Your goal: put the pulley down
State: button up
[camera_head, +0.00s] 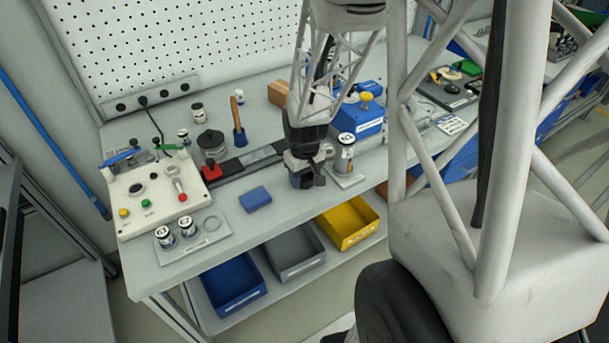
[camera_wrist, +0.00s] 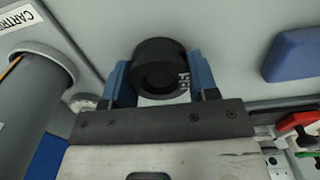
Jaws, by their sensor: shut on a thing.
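The pulley (camera_wrist: 158,66) is a black round part with a recessed face and a small white marking. In the wrist view it sits between the blue finger pads of my gripper (camera_wrist: 155,82), which is shut on it. In the head view my gripper (camera_head: 307,180) is over the front part of the workbench (camera_head: 255,225), between a blue block and a cartridge stand. The pulley is hard to make out there against the dark fingers. I cannot tell whether the pulley touches the bench top.
The cartridge (camera_head: 344,155) stands close on the right of my gripper. The blue block (camera_head: 256,198) lies to its left, with bare bench between. A red clamp (camera_head: 211,171) and control box (camera_head: 150,195) are farther left. Blue, grey and yellow bins (camera_head: 348,222) sit below the front edge.

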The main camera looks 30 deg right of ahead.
aim_at(305, 176)
jog(key=shift+f, duration=0.1)
jog(key=o, duration=1)
jog(key=shift+r, duration=6.15)
jog(key=shift+s+a+r+t, duration=0.45)
jog(key=shift+s+a+r, duration=1.85)
jog(key=shift+s, duration=0.55)
jog(key=shift+s+a+r+t, duration=0.4)
jog(key=shift+s+a+r, duration=1.55)
jog(key=shift+s+a, duration=0.75)
jog(key=shift+s+a+r+t, duration=0.45)
jog(key=shift+s+a+r, duration=1.8)
jog(key=shift+s, duration=0.75)
jog(key=shift+f, duration=0.1)
jog(key=shift+c, duration=0.2)
